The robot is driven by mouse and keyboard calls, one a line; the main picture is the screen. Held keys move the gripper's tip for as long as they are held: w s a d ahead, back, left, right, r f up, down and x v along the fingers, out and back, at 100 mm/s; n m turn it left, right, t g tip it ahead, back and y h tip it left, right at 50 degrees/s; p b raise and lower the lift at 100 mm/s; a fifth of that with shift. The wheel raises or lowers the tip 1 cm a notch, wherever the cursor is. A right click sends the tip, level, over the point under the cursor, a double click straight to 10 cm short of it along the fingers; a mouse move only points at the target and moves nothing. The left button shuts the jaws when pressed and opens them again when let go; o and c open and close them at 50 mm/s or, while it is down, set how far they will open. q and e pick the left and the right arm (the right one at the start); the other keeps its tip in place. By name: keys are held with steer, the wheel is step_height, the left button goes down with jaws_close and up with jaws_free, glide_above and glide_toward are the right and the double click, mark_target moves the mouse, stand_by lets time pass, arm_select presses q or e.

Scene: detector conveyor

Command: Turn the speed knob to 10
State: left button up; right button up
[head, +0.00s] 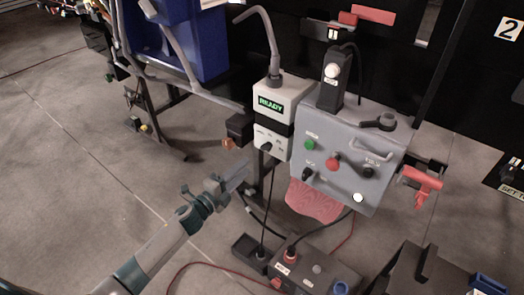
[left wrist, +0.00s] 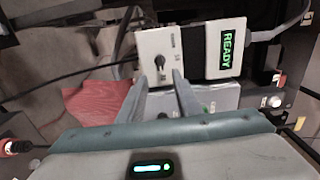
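A white box with a green READY display (head: 271,105) carries a black knob (head: 266,147) on its lower front; its lettering is too small to read. In the left wrist view the knob (left wrist: 160,61) shows with marks around it, and its dark pointer faces down in the picture. My left gripper (head: 240,174) is open and empty, to the left of and below this knob, apart from it. In the left wrist view the two fingers (left wrist: 160,77) point at the knob, which appears between and just beyond the tips. My right gripper is not in view.
A grey control panel (head: 340,145) right of the box has a green button (head: 310,145), a red button (head: 333,162) and other black knobs. Below are a red pad (head: 314,201) and a floor pedal box (head: 310,273). A blue bin (head: 205,45) stands behind.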

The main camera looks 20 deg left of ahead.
mark_target(264, 150)
arm_select(q)
steer(key=x, duration=1.1)
steer(key=shift+w, duration=0.1)
jaws_close()
